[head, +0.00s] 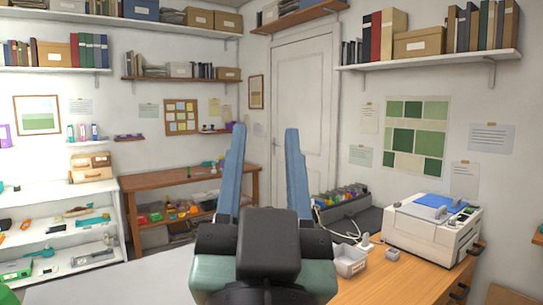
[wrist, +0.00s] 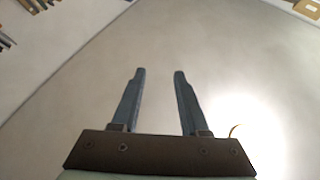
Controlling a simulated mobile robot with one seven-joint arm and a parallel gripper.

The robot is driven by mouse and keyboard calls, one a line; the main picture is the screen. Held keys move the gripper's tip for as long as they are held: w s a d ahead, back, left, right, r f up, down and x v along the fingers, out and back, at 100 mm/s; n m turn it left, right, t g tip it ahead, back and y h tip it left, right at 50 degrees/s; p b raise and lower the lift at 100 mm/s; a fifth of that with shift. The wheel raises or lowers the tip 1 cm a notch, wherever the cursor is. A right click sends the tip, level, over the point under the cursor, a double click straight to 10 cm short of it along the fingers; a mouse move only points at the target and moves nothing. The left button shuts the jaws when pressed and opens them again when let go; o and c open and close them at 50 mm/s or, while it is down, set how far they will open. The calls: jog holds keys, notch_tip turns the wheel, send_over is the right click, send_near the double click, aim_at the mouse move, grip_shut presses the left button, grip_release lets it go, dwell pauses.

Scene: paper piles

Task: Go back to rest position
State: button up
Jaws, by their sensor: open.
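My gripper (head: 264,145) is in the middle of the head view, raised with its two blue fingers pointing up and well apart. It is open, with nothing between the fingers. In the wrist view my gripper (wrist: 158,75) also shows open and empty, against a blank, pale surface. No fingertip touches anything in either view. The dark body of the gripper hides part of the scene behind it in the head view.
A wooden desk (head: 385,284) at the right holds a white printer (head: 432,228), a small white bin (head: 351,260) and a grey organizer (head: 343,207). White shelves (head: 62,222) stand at the left. A brown workbench (head: 165,181) and a door (head: 303,105) are at the back.

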jog(key=s+r+n+t, duration=0.1)
jog(key=s+r+t, duration=0.1)
jog(key=s+r, duration=0.3)
jog(key=shift+d+r, duration=0.2)
jog(key=shift+d, duration=0.05)
